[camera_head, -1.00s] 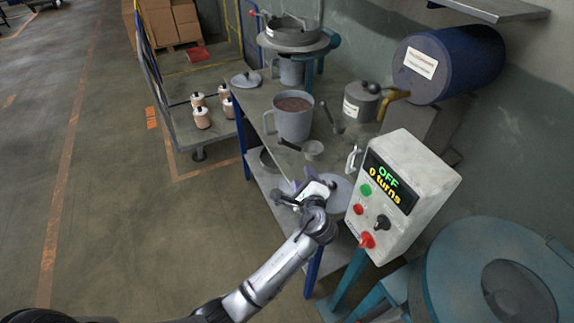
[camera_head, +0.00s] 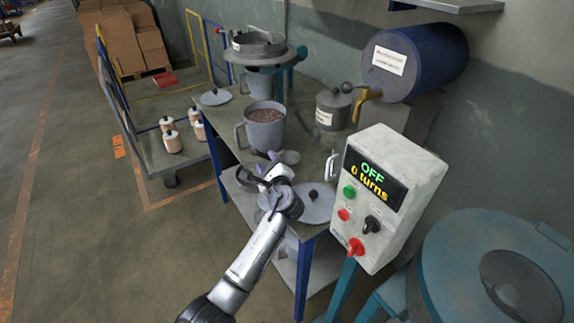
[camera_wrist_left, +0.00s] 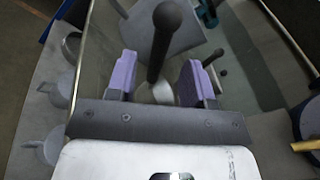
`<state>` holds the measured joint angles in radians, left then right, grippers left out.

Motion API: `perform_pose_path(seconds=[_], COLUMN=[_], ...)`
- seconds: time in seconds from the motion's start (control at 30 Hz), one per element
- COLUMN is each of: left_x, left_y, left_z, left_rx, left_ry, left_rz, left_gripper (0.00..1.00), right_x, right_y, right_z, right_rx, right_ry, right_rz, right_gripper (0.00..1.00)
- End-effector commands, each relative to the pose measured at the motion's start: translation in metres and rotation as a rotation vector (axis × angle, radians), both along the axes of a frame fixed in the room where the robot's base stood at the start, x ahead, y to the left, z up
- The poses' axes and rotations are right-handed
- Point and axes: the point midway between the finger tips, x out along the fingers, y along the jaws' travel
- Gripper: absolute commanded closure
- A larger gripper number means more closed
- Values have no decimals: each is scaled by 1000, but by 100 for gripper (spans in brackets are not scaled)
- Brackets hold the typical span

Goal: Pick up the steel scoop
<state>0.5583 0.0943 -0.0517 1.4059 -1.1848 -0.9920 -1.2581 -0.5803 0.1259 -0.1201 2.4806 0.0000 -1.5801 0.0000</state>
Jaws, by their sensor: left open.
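The steel scoop shows its small grey bowl (camera_head: 289,157) on the table in the head view, just beyond my left gripper (camera_head: 258,167). Its handle is mostly hidden there by the gripper. In the left wrist view the scoop's dark round-ended handle (camera_wrist_left: 165,32) rises between the purple fingers of my left gripper (camera_wrist_left: 160,78). The bowl lies partly behind the handle at its lower end. The fingers are open, with a gap on both sides of the handle. My right gripper is not in view.
A large mug of brown grains (camera_head: 265,130) stands just behind the scoop. A lid (camera_head: 315,203) lies to the right, near the control box (camera_head: 385,195) reading "OFF 0 turns". A lidded pot (camera_head: 333,108) and blue drum (camera_head: 415,65) are farther back. A cart (camera_head: 150,150) stands left.

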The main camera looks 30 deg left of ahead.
Motion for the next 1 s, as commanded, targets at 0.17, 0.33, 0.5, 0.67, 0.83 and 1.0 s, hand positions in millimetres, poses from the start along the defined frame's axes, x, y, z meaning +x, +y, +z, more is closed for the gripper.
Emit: perform_pose_path(seconds=[0.17, 0.33, 0.5, 0.67, 0.83, 1.0], left_x=[5, 16, 27, 30, 30, 29], left_y=[9, 29, 42, 46, 46, 45], left_z=[0, 1, 1, 3, 3, 3], left_rx=[-1, -1, -1, -2, -2, -1], left_ry=[-1, -2, 0, -1, -1, 0], left_rz=[1, 2, 1, 1, 1, 1], left_gripper=[52, 52, 52, 52, 52, 68], right_x=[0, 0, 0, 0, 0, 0], right_y=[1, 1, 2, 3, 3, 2], right_z=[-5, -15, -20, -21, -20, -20], right_rx=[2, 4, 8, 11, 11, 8], right_ry=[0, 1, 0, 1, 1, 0], right_rz=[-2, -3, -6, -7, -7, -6], right_gripper=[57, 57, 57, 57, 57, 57])
